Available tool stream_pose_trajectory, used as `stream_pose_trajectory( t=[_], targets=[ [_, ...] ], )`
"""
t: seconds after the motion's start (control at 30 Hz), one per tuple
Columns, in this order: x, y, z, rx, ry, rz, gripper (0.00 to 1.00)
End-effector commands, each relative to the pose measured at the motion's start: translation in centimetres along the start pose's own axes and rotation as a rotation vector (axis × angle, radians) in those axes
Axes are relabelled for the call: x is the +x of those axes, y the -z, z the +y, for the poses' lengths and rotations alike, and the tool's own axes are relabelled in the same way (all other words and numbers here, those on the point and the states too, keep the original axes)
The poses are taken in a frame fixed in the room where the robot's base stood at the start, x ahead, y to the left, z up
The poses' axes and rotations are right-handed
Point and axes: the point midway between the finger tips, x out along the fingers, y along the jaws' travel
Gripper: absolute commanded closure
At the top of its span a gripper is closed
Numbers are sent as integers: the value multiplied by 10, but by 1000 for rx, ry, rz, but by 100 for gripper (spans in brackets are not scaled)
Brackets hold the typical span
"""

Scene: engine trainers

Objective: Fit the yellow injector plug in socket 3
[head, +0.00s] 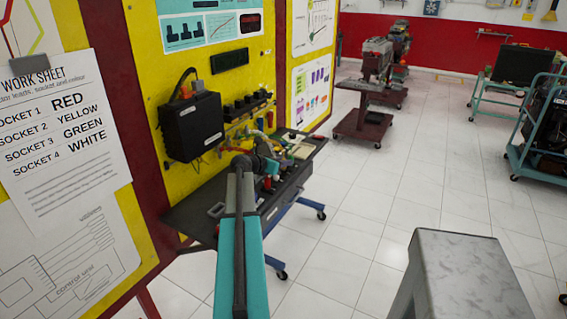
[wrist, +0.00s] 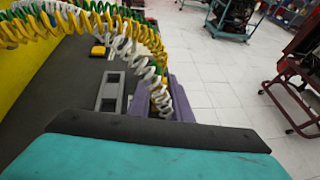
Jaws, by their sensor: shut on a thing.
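My gripper (head: 268,166) is over the engine trainer bench (head: 196,213) by the yellow board, small and partly hidden by my arm in the head view. In the wrist view, its purple-grey fingers (wrist: 163,104) are close together with a yellow piece (wrist: 160,95) between them, which looks like the yellow injector plug, mostly hidden. White and yellow coiled leads (wrist: 148,45) hang across the fingers. I cannot make out socket 3 in either view. A work sheet (head: 62,140) lists socket 2 as yellow and socket 3 as green.
A grey slotted holder (wrist: 110,92) stands on the dark bench top left of the fingers. A small yellow block (wrist: 98,50) lies beyond it. A black box (head: 192,125) hangs on the board. A grey stool (head: 460,270) stands right; the tiled floor between is clear.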

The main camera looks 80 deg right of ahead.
Motion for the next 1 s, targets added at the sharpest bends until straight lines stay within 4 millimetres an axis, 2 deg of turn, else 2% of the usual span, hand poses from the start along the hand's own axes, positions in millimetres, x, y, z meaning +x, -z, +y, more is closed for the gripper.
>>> stream_pose_trajectory(
  t=[0.9, 0.93, 1.0],
  targets=[
    [3, 7, 0, 0, 0, 0, 100],
    [3, 7, 0, 0, 0, 0, 80],
    [3, 7, 0, 0, 0, 1, 72]
  ],
)
